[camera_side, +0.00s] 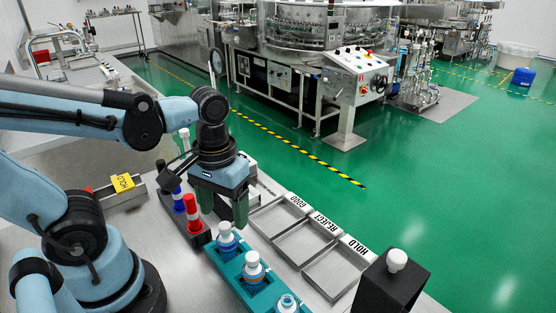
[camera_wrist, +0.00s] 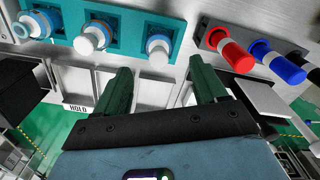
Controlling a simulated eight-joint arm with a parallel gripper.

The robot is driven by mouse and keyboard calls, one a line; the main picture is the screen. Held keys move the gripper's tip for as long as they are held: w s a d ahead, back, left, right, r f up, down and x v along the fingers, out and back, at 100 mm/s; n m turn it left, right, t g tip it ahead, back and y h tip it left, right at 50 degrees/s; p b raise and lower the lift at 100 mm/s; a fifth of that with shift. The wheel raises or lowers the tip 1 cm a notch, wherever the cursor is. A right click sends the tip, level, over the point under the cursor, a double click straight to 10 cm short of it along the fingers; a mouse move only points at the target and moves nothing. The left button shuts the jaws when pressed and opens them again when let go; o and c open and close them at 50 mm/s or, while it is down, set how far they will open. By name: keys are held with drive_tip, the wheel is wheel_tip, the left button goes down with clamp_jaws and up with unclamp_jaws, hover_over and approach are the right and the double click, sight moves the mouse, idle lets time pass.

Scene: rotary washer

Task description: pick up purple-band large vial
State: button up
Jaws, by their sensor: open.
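My gripper (camera_side: 223,204) is open and empty, with green fingers pointing down near the rack's upper end. In the wrist view, the near-gripper vial appears beyond the gap between my fingertips (camera_wrist: 163,68).
A dark holder with a red marker (camera_side: 191,212) and a blue marker (camera_side: 178,199) stands left of my gripper. Metal trays labelled GOOD, REJECT (camera_side: 306,240) and HOLD lie right of the rack. A black box (camera_side: 398,292) with a white knob stands at the lower right.

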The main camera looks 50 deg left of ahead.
sight(227, 237)
drive_tip(key=shift+s+d+f, duration=0.1)
drive_tip(key=shift+f, duration=3.8)
drive_tip(key=c, duration=1.1)
